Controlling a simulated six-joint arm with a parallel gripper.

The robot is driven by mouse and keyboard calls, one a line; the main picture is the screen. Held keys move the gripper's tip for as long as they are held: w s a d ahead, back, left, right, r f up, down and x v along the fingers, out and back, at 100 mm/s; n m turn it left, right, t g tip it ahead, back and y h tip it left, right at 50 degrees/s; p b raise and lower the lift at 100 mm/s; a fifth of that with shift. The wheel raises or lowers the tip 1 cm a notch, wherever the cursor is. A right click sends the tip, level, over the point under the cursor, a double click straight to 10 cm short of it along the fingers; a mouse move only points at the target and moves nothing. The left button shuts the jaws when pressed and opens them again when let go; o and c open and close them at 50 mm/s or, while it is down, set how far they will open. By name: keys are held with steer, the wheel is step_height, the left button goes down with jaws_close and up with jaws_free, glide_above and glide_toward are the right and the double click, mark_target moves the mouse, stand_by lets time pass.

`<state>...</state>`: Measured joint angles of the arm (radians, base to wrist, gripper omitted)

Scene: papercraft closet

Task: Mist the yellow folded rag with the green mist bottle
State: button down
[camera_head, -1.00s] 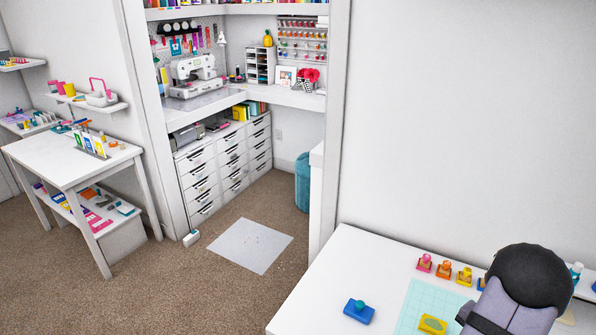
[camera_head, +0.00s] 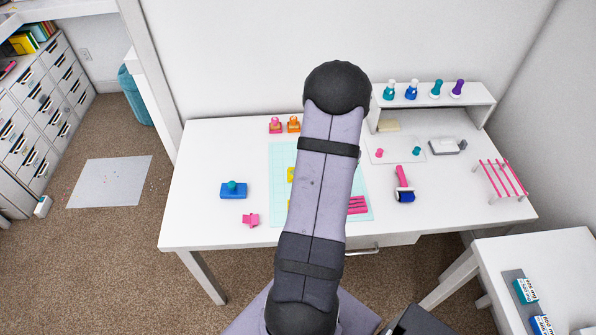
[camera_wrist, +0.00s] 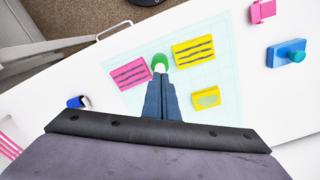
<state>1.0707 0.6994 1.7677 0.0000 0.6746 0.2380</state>
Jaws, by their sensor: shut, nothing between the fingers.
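A small green object with a white part (camera_wrist: 160,60), apparently the green mist bottle, shows just beyond my fingertips in the wrist view; the arm hides it in the head view. My gripper (camera_wrist: 159,78) is shut and empty, pointing toward it above the mat; I cannot tell whether it touches. A yellow folded rag with dark stripes (camera_wrist: 194,51) lies on the mat to the right of the green object. A yellow block with an olive patch (camera_wrist: 207,97) lies nearer the gripper. My arm covers much of both yellow things in the head view.
A pink striped rag (camera_wrist: 130,74) lies left of the green object on the pale mat (camera_head: 283,155). A blue stamp (camera_head: 233,190) and a pink piece (camera_head: 250,220) sit left of the mat. A roller (camera_head: 403,185), wire rack (camera_head: 503,180) and bottle shelf (camera_head: 440,102) are at the right.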

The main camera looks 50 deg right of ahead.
step_height(320, 180, up, 5)
steer(key=p, duration=0.3)
stand_by(0.4)
steer(key=s+a+f+n+g+y, duration=0.1)
steer(key=s+a+n, duration=0.15)
steer(key=a, duration=0.55)
steer(key=s+a+n+g+y, duration=0.1)
steer(key=s+a+y, duration=0.1)
steer(key=s+a, duration=0.35)
steer(key=w+a+r+n+h, duration=0.1)
steer(key=w+a+r+n, duration=0.2)
steer(key=a, duration=0.5)
steer(key=w+a+r+n+t+h, duration=0.1)
steer(key=w+a+r+n, duration=0.2)
steer(key=a, duration=0.5)
steer(key=w+a+r+n+t+h, duration=0.1)
steer(key=w+a+r+n, duration=0.2)
steer(key=a+n, duration=0.2)
steer(key=a, duration=0.3)
steer(key=shift+a+r, duration=0.3)
